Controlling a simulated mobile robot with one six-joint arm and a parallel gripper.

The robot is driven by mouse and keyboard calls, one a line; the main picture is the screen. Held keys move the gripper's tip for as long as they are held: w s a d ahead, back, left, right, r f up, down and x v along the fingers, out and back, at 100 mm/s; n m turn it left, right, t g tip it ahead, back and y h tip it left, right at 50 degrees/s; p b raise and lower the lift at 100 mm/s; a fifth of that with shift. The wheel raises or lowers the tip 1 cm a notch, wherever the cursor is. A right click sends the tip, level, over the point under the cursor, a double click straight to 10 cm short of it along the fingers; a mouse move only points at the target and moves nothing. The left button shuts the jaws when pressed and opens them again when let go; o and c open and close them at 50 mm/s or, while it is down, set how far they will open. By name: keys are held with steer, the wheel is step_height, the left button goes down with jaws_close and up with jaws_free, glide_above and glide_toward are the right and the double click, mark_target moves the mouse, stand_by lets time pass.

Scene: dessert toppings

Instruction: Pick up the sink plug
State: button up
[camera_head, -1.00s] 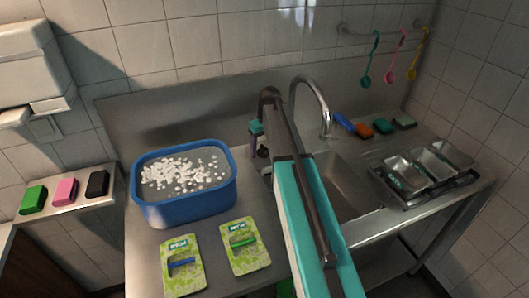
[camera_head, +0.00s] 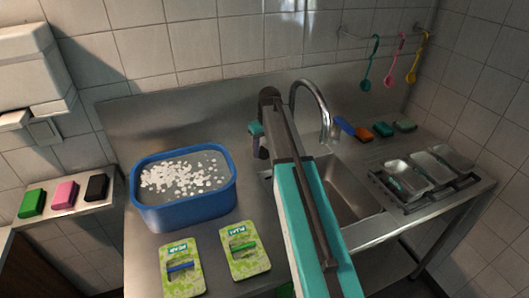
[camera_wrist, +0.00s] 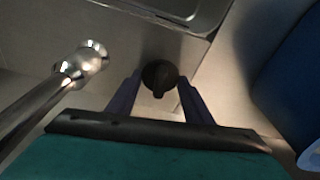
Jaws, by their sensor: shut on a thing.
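The sink plug (camera_wrist: 160,76) is a small round black piece with a short tab, between the fingertips in the wrist view. My gripper (camera_wrist: 160,80) has its two dark purple fingers shut on the plug, one on each side. In the head view my gripper (camera_head: 261,148) is seen behind the blue tub's right side, left of the sink basin (camera_head: 345,190). My own arm crosses in front and hides part of the sink. In the head view the plug is too small and dark to make out. I cannot tell whether it touches the counter.
The tap (camera_head: 326,110) stands close to my gripper, and also shows at left in the wrist view (camera_wrist: 80,62). A blue tub (camera_head: 185,212) of water with white bits stands left. Sponges and metal trays (camera_head: 408,175) lie right.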

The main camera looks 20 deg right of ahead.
steer(key=shift+r+b, duration=0.55)
steer(key=shift+r, duration=0.75)
steer(key=s+r+b, duration=0.1)
steer(key=s+b, duration=0.2)
steer(key=s, duration=1.3)
steer(key=shift+a+r, duration=0.2)
steer(key=shift+a, duration=0.1)
